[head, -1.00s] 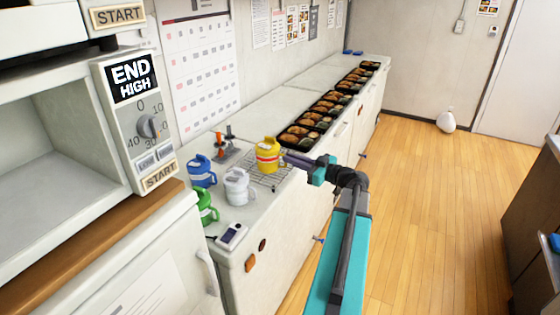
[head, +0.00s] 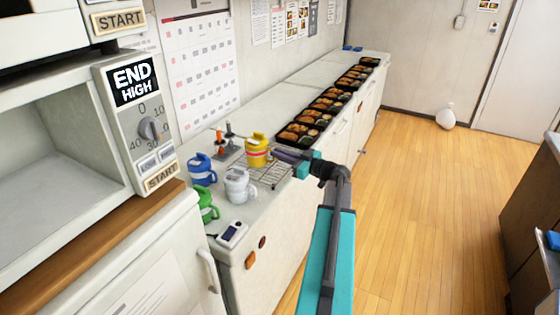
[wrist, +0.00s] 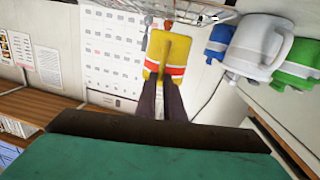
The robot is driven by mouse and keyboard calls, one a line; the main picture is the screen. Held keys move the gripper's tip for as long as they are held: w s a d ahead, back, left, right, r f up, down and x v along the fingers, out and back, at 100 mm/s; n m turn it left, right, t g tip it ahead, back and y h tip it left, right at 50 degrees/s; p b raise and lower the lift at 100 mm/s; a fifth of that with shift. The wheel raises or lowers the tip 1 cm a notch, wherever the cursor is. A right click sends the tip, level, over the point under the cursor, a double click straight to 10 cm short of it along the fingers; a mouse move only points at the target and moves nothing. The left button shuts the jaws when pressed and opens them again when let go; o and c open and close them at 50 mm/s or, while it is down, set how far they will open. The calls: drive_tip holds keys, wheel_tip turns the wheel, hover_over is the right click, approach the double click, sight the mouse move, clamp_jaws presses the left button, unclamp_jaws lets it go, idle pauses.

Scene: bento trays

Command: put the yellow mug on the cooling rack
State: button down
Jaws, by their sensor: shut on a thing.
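The yellow mug (head: 257,151), with a red and white band, is upright at the back left part of the wire cooling rack (head: 275,178) in the head view. My gripper (head: 279,154) reaches in from the right and is shut on the mug. In the wrist view, which looks upside down, the fingers (wrist: 162,98) close on the yellow mug (wrist: 176,50), and the rack (wrist: 190,12) shows just beyond its base. I cannot tell whether the mug touches the wires.
A white mug (head: 239,186), blue mug (head: 202,169) and green mug (head: 207,204) stand left of the rack. A small stand (head: 229,143) with orange and dark tools is behind. Several bento trays (head: 297,135) line the counter to the right. A small device (head: 232,235) lies in front.

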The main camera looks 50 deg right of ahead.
drive_tip(key=shift+f+p, duration=0.4)
drive_tip(key=shift+f, duration=1)
drive_tip(key=c, duration=1.9)
unclamp_jaws()
drive_tip(key=shift+o, duration=0.2)
drive_tip(key=shift+s, duration=0.15)
drive_tip(key=s+d+b, duration=0.1)
drive_tip(key=s+b, duration=0.2)
drive_tip(key=s, duration=0.8)
drive_tip(key=shift+s+r, duration=0.15)
drive_tip(key=shift+s, duration=0.2)
drive_tip(key=shift+d, duration=0.1)
